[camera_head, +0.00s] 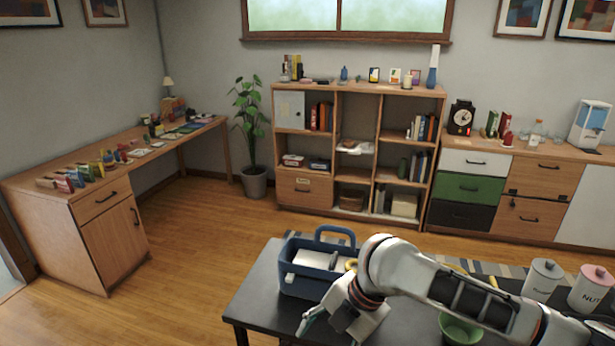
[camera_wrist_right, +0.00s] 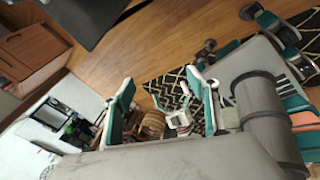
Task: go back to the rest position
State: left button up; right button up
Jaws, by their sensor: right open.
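My right arm comes in from the right in the head view and reaches over the black table (camera_head: 256,296). My right gripper (camera_head: 312,322) is at the table's front left, partly cut by the bottom edge of the picture. In the right wrist view its two teal fingers (camera_wrist_right: 163,88) stand wide apart, with nothing held between them. A blue caddy (camera_head: 298,284) with a handle stands on the table just behind the gripper, apart from it as far as I can see. My left gripper is in neither view.
A green bowl (camera_head: 460,330), a white canister (camera_head: 541,280) and a pink-lidded canister (camera_head: 590,289) stand on the table to the right. My arm hides part of the tabletop. Wooden floor (camera_head: 200,250) lies open left of the table, before the desk (camera_head: 60,225).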

jog(key=a+f+m+t+y, duration=0.2)
jog(key=a+f+m+y, duration=0.25)
jog(key=a+m, duration=0.2)
jog(key=d+f+m+t, duration=0.4)
jog(key=f+m, duration=0.3)
jog(key=m, duration=0.1)
jog(key=s+d+f+m+t+h, duration=0.1)
jog(key=s+d+f+m+h, duration=0.1)
jog(key=d, duration=0.5)
jog(key=s+d+f+m+t+h, duration=0.1)
jog(key=s+d+f+m+h, duration=0.2)
jog(key=s+d+f, duration=0.3)
jog(key=s+d+f+m+t+h, duration=0.1)
jog(key=s+d+f+m, duration=0.3)
jog(key=d, duration=0.5)
jog(key=shift+s+f+t+h, duration=0.4)
jog(key=shift+s+f+h, duration=0.1)
jog(key=shift+s+h, duration=0.2)
